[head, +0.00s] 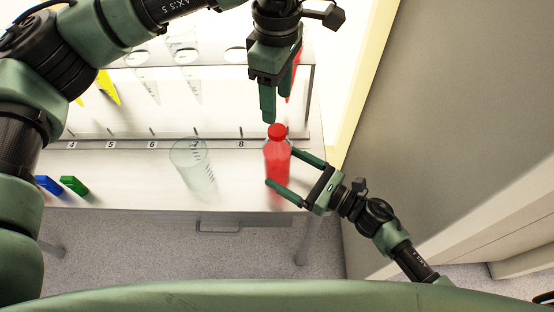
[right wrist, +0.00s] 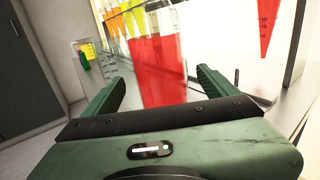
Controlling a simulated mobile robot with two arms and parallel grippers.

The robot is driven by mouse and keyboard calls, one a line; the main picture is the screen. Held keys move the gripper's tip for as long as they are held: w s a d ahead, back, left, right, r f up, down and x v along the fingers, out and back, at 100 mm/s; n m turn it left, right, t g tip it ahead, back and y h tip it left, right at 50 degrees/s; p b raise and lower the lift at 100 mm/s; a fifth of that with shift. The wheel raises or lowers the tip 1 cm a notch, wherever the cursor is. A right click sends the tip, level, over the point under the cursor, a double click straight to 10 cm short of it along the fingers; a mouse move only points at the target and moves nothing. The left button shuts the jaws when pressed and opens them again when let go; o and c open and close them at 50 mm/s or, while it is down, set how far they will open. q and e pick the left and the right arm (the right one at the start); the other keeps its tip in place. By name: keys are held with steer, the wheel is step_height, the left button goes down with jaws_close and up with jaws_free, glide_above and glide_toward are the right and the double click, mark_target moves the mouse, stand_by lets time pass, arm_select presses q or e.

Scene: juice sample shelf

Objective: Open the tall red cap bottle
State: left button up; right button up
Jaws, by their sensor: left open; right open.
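My right gripper (head: 281,169) is open, one finger on each side of the bottle's body. In the right wrist view the red bottle (right wrist: 160,66) shows between the open fingers, with its top out of frame; I cannot tell whether they touch it.
A clear beaker (head: 193,163) stands left of the bottle. A rack with numbered places (head: 196,139) and hanging conical tubes stands behind. A grey wall (head: 455,90) is on the right.

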steer(key=shift+x, duration=1.4)
jaws_close()
